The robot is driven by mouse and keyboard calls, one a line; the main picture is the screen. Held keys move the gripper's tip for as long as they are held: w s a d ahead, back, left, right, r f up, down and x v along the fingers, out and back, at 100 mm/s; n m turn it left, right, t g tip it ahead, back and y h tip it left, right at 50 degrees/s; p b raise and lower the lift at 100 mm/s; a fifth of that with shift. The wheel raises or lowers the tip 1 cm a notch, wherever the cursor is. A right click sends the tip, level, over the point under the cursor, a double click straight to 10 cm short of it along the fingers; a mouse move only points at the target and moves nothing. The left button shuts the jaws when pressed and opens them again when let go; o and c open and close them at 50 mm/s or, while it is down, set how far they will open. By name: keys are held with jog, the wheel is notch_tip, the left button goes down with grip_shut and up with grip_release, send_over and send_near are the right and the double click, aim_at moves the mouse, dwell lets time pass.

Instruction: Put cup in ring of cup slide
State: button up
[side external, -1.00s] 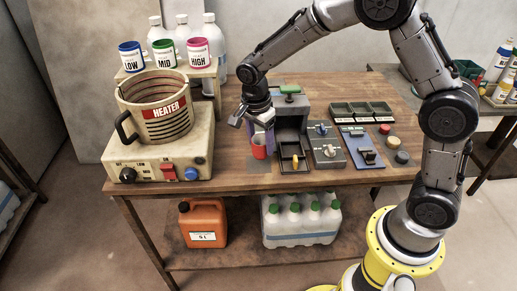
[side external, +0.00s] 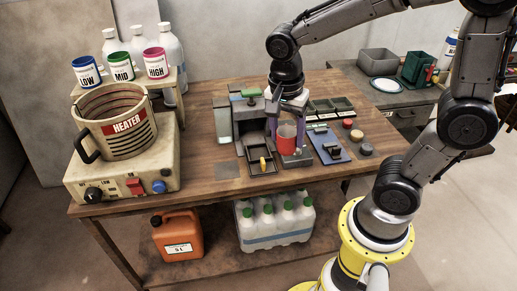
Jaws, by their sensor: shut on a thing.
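My gripper (side external: 287,118) points down and is shut on the red cup (side external: 286,138). The cup is upright over a grey panel (side external: 296,160), to the right of a dark tray with a yellow handle (side external: 262,163). I cannot tell whether the cup touches the panel. The cup and gripper hide much of the panel, and no ring can be made out. I cannot tell for sure which fixture is the cup slide. A blue panel with a dark block (side external: 328,146) stands just to the right.
A grey dispenser with a green top (side external: 250,93) stands left of the gripper. Dark trays (side external: 326,106) and round buttons (side external: 357,135) lie to the right. The heater pot (side external: 117,130) is on the left. Bare tabletop (side external: 200,150) lies between heater and dispenser.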

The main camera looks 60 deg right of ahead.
jog(key=s+d, duration=0.2)
jog(key=d, duration=0.1)
jog(key=m, duration=0.1)
send_over(260, 153)
jog(key=f, duration=0.8)
jog(key=shift+s+a+f, duration=0.15)
jog(key=shift+s+a, duration=0.05)
jog(key=shift+a, duration=0.2)
jog(key=shift+w+f, duration=0.15)
jog(key=shift+f, duration=0.8)
jog(key=shift+w+f, duration=0.1)
jog(key=shift+f, duration=0.8)
jog(key=shift+f, duration=0.15)
jog(key=o, duration=1.3)
